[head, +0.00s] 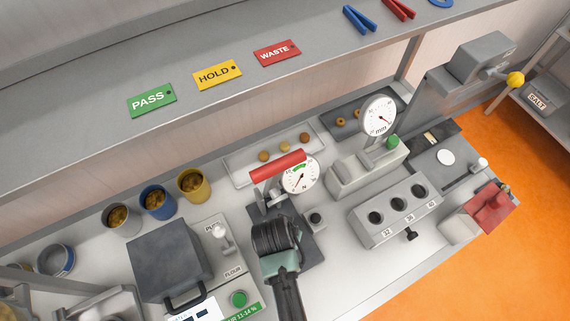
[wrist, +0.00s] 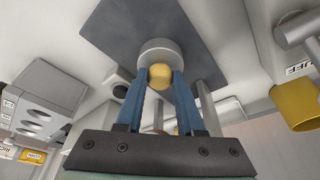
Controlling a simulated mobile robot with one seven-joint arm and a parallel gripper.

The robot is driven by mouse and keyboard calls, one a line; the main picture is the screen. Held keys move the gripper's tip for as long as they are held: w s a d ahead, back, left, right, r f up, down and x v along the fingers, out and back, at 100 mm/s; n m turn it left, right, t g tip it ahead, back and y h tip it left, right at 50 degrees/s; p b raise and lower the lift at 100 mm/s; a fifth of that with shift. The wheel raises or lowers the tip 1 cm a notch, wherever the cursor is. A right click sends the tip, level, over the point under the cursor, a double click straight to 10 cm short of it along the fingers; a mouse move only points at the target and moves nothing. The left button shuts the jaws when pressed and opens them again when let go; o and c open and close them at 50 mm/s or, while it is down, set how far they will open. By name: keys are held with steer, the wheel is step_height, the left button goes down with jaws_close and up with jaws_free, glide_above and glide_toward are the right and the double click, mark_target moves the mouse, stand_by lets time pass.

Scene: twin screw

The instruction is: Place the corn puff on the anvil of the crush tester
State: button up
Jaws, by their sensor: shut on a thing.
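The corn puff (wrist: 160,77) is a small golden ball in the wrist view. My gripper (wrist: 162,72) is shut on it, between the tips of its two blue fingers. A round pale grey disc, which looks like the anvil (wrist: 157,47), lies right beyond the puff. I cannot tell whether the puff touches it. In the head view the crush tester has a red lever (head: 278,166), a round dial (head: 300,178) and a dark base (head: 314,248). My wrist covers the front of the tester there and hides the fingers, the held puff and the anvil.
A tray (head: 236,172) with several puffs lies behind the tester. A grey block with holes (head: 398,211) and a gauge with a dial (head: 379,116) stand to the right. A dark grey box (head: 168,258) and three cups, including a blue one (head: 157,201), stand to the left.

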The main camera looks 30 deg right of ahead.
steer(key=shift+f, duration=0.2)
steer(key=o, duration=0.9)
steer(key=shift+r, duration=0.1)
steer(key=v, duration=1.2)
steer(key=shift+r+b, duration=0.1)
steer(key=shift+b, duration=0.3)
